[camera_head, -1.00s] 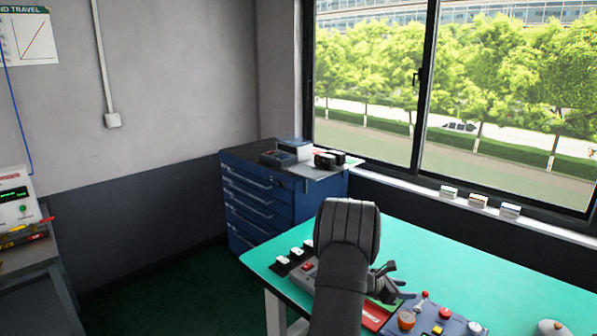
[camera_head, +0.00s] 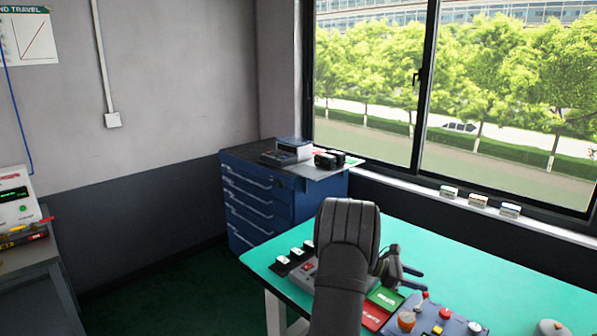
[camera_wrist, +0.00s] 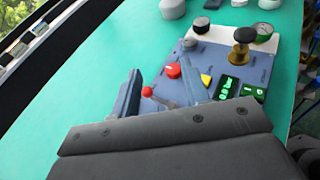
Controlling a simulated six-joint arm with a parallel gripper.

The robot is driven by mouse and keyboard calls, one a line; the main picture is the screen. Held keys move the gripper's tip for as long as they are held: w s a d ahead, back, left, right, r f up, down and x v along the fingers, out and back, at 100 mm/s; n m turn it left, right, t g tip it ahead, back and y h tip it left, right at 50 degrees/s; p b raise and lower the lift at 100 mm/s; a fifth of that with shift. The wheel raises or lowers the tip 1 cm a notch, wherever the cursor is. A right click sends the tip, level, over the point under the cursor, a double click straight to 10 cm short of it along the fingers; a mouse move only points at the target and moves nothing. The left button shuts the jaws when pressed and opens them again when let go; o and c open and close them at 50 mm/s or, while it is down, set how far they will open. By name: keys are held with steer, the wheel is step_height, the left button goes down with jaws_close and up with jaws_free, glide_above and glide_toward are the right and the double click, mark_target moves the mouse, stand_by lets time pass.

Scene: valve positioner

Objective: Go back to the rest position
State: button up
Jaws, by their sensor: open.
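My gripper (camera_head: 408,278) is over the green table (camera_head: 437,257), its fingers pointing to the right in the head view. Beyond and between the fingers lies a blue-grey panel (camera_wrist: 204,62) with a red-tipped lever (camera_wrist: 148,91), a red knob (camera_wrist: 172,71), a yellow piece (camera_wrist: 206,79) and a gold knob (camera_wrist: 242,52). The panel also shows in the head view (camera_head: 455,327). My dark arm hides part of the table and devices behind it.
A blue drawer cabinet (camera_head: 258,203) stands at the back by the window. Several white-topped switches (camera_head: 295,254) sit at the table's left edge. A red and green plate (camera_head: 377,314) lies beside the panel. The table's back right is clear.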

steer(key=s+d+r+m+g+y, duration=0.1)
steer(key=s+d+m+g, duration=0.1)
steer(key=d+m+g, duration=0.2)
steer(key=shift+s+d+r+g+y, duration=0.15)
steer(key=shift+s+d+g+y, duration=0.2)
steer(key=shift+d, duration=1)
